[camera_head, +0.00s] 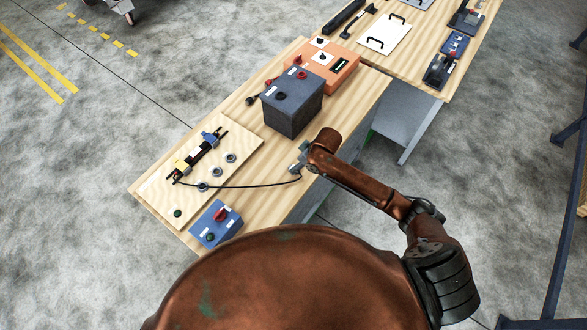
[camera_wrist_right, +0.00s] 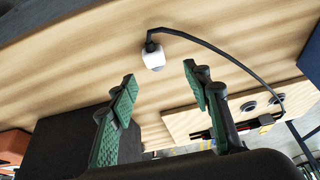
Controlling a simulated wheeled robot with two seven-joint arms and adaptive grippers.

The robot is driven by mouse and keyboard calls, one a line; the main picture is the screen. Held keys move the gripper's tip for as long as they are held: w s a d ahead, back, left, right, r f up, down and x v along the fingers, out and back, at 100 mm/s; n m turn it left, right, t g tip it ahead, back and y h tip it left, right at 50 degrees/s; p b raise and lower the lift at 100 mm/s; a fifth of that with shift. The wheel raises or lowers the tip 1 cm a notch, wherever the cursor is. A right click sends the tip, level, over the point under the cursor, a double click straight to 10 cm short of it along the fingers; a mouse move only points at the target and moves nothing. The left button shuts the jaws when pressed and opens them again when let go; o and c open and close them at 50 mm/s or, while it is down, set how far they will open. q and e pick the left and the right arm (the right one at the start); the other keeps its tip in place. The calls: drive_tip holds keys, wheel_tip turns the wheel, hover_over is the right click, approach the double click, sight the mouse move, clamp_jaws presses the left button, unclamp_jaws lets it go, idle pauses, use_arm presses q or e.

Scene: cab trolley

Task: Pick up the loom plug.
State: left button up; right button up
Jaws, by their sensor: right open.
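The loom plug (camera_wrist_right: 154,60) is a small white piece on the end of a black cable (camera_wrist_right: 225,57), lying on the wooden bench top in the right wrist view. My right gripper (camera_wrist_right: 160,88) is open, its two green-padded fingers apart with nothing between them. The plug shows just beyond the fingertips, roughly in line with the gap. In the head view the right gripper (camera_head: 301,159) is low over the bench's near edge, at the cable's end; the plug is not clearly distinguishable there. The cable (camera_head: 245,187) runs left to the wooden board. My left gripper is not in view.
A dark battery (camera_head: 292,112) stands close behind the right gripper, with an orange box (camera_head: 328,66) beyond it. The wooden board (camera_head: 240,146) carries connectors and round sockets. A blue switch box (camera_head: 215,224) sits at the front. Bare bench lies between board and gripper.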

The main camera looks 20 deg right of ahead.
drive_tip(key=shift+w+a+f, duration=0.15)
drive_tip(key=shift+w+f, duration=0.45)
drive_tip(key=shift+w, duration=0.2)
drive_tip(key=x, duration=0.3)
drive_tip(key=p+x, duration=0.1)
drive_tip(key=x, duration=0.1)
drive_tip(key=shift+s+d+f, duration=0.25)
drive_tip(key=shift+s+d, duration=0.05)
drive_tip(key=shift+w+a+f, duration=0.1)
drive_tip(key=shift+f, duration=0.1)
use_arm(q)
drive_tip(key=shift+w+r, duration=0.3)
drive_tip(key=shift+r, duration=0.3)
use_arm(e)
drive_tip(key=shift+c, duration=0.4)
clamp_jaws()
drive_tip(key=shift+r, duration=0.1)
